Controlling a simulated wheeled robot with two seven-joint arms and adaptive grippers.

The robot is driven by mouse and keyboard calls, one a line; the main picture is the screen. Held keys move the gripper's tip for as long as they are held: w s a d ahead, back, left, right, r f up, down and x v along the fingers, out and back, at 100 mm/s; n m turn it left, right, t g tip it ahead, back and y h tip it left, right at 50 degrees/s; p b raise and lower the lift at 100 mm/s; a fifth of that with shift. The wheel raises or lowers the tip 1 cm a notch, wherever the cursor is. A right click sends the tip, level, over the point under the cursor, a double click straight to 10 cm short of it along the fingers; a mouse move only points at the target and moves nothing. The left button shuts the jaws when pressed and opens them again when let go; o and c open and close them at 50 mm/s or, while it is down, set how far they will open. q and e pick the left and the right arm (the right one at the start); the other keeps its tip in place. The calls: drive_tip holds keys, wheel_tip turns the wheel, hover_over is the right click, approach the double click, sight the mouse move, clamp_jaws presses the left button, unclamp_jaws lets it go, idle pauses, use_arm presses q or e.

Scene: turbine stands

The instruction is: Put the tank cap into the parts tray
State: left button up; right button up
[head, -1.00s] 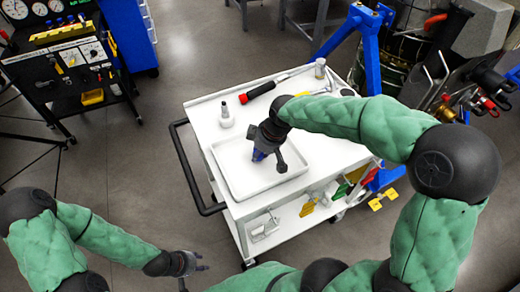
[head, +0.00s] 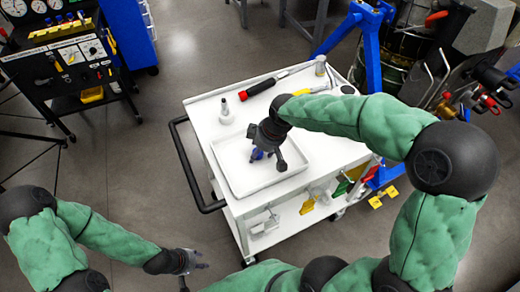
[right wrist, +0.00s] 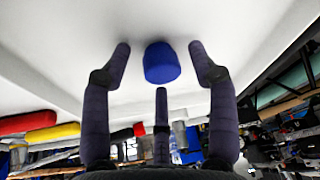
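The tank cap is a small blue cylinder (right wrist: 162,62); in the head view its blue (head: 257,154) shows under my right gripper. It sits on the floor of the white parts tray (head: 232,172), inside the rim. My right gripper (head: 268,160) is over the tray, its fingers spread. In the right wrist view the gripper (right wrist: 160,58) has one finger on each side of the cap, with gaps between, and a third finger below it. My left gripper (head: 194,275) is open and empty, low at the front, away from the cart.
The tray stands on a white cart (head: 212,125) with a black handle (head: 186,170). A white bottle (head: 226,112), a red-handled screwdriver (head: 257,90) and a metal cylinder (head: 320,66) stand or lie behind the tray. Blue stand legs (head: 367,60) rise behind the cart's right side.

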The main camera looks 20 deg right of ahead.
drive_tip(key=shift+o, duration=0.8)
drive_tip(key=shift+r, duration=0.15)
drive_tip(key=p+v, duration=0.5)
drive_tip(key=v, duration=0.1)
drive_tip(key=shift+s+r, duration=0.25)
drive_tip(key=shift+r, duration=0.1)
drive_tip(key=shift+d, duration=0.1)
